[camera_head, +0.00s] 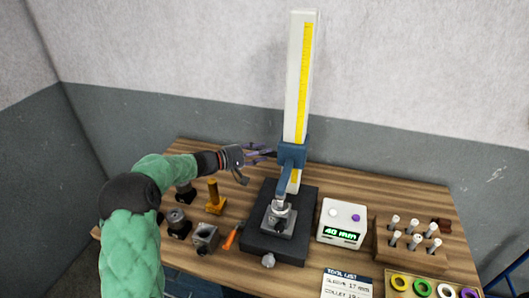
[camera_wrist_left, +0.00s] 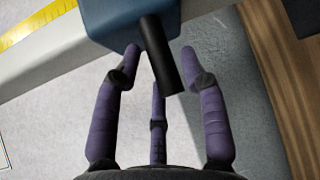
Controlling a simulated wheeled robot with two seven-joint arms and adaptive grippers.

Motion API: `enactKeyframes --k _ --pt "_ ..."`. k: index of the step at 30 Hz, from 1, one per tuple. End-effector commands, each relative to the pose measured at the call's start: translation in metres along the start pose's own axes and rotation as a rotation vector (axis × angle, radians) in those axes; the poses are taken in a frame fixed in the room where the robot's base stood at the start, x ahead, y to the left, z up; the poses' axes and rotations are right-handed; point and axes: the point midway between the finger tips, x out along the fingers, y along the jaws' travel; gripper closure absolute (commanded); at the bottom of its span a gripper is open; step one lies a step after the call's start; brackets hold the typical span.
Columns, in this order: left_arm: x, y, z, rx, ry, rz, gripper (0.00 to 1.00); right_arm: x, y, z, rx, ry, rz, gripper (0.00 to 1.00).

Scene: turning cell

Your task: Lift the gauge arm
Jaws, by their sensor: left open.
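The height gauge has a tall white column (camera_head: 299,75) with a yellow scale, standing on a dark base plate (camera_head: 300,206). My left gripper (camera_head: 268,153) is just left of the blue carriage, open. In the left wrist view the blue carriage (camera_wrist_left: 120,22) has a black handle (camera_wrist_left: 160,55) that stands between my spread purple fingers. The fingers are around the handle; I cannot tell whether any touches it.
A white readout box (camera_head: 342,222) showing "40 MM" stands right of the base. A wooden rack (camera_head: 408,240) of white-topped pins and a tray of coloured rings are farther right. Dark holders (camera_head: 206,237), an orange post (camera_head: 214,198) and an orange-handled tool (camera_head: 232,238) stand or lie left.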

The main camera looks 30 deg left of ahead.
Motion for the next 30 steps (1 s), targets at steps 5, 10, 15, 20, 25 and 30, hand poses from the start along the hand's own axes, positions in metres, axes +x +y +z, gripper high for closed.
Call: enactKeyframes --k 5,10,15,20,25,30 --pt "0.013 0.0 0.0 0.001 -0.001 0.0 0.57 0.001 0.0 0.0 0.0 0.0 0.0 0.48" --pt "0.015 0.0 0.0 0.0 0.0 0.0 0.57 0.001 0.0 0.0 0.0 0.0 0.0 0.48" --pt "0.015 0.0 0.0 0.0 0.0 0.0 0.63 0.001 0.0 0.0 0.0 0.0 0.0 0.48" --pt "0.015 0.0 0.0 0.0 0.0 0.0 1.0 0.001 0.0 0.0 0.0 0.0 0.0 0.48" --pt "0.015 0.001 0.0 0.001 0.0 0.0 1.0 0.001 0.0 0.0 0.0 0.0 0.0 0.48" --pt "0.013 0.016 0.002 0.005 0.001 0.002 1.0 -0.003 -0.001 0.0 0.0 0.0 0.0 0.48"
